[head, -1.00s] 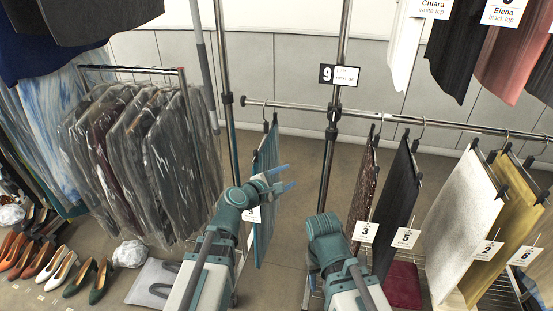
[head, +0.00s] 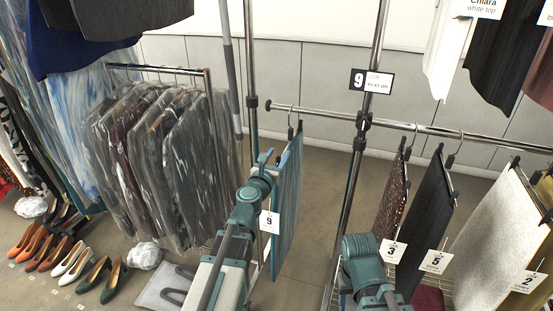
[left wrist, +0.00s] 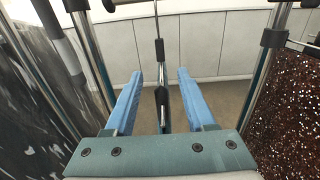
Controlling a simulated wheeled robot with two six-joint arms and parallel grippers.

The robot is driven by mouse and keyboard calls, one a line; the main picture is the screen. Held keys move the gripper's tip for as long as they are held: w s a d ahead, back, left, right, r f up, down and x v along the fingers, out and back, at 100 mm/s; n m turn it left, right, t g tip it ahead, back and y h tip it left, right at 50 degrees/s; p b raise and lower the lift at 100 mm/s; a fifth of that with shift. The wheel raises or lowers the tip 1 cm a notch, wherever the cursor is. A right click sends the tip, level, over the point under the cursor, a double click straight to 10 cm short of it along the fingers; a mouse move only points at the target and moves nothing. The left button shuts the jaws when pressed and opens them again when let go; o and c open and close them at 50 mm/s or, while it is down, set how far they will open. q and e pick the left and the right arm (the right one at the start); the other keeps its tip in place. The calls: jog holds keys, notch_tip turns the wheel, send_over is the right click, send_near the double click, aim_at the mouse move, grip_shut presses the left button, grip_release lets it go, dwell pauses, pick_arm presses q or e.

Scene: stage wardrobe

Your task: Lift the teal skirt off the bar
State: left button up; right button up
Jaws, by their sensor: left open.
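The teal skirt (head: 288,205) hangs from a hanger at the left end of the rack bar (head: 420,127), with a white tag marked 9 (head: 270,222) at its side. My left gripper (head: 275,158) is open at the skirt's upper part, just below the hanger hook (head: 291,127). In the left wrist view, its two blue fingers (left wrist: 160,74) stand apart, with the hanger's dark stem and clip (left wrist: 162,105) between them, seen edge-on. A gap shows on each side. The skirt cloth is hard to make out there. My right arm shows at the lower right, but its gripper does not.
A sign marked 9 (head: 371,81) is on an upright pole near the skirt. A brown sequined skirt (head: 392,200) and a black skirt (head: 427,220) hang to the right, across a gap. Bagged garments (head: 170,165) hang on a rack at left. Shoes (head: 72,260) stand on the floor.

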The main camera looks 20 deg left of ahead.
aim_at(290, 135)
pick_arm(q)
jog(key=w, duration=1.3)
jog(key=shift+w+d, duration=0.25)
jog(key=shift+w, duration=0.1)
jog(key=shift+c, duration=0.2)
grip_shut()
dwell(0.9)
jog(key=shift+r, duration=0.1)
jog(key=shift+r+p, duration=1.6)
jog(key=shift+p, duration=0.15)
jog(key=shift+s, duration=0.1)
